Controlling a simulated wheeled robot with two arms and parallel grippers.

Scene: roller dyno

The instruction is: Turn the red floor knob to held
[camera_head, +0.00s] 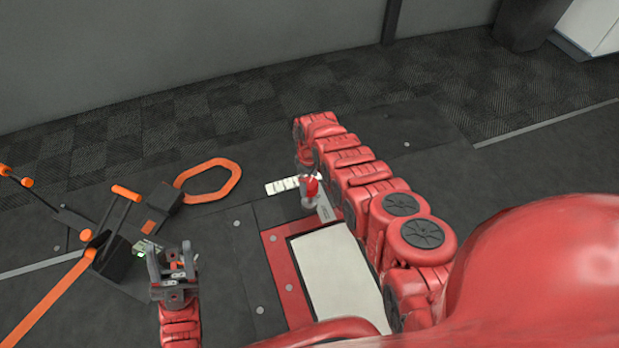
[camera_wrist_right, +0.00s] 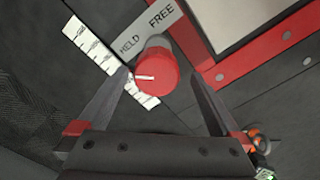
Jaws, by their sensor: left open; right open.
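The red floor knob (camera_wrist_right: 155,72) stands on a grey post beside a label plate (camera_wrist_right: 148,29) reading HELD and FREE. A white line on the knob's top points left in the right wrist view, below the word HELD. The knob also shows in the head view (camera_head: 311,187), in front of the hand of my right arm. My right gripper (camera_wrist_right: 149,56) is open, with one finger on each side of the knob. I cannot tell whether either finger touches it. My left gripper (camera_head: 173,262) is open and empty, well to the left of the knob.
A white scale strip (camera_wrist_right: 100,52) lies beside the knob. A red-framed pale panel (camera_head: 340,275) is set in the floor nearby. Black equipment with orange bars (camera_head: 118,248) and an orange loop (camera_head: 212,180) lie left. Dark floor behind is clear.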

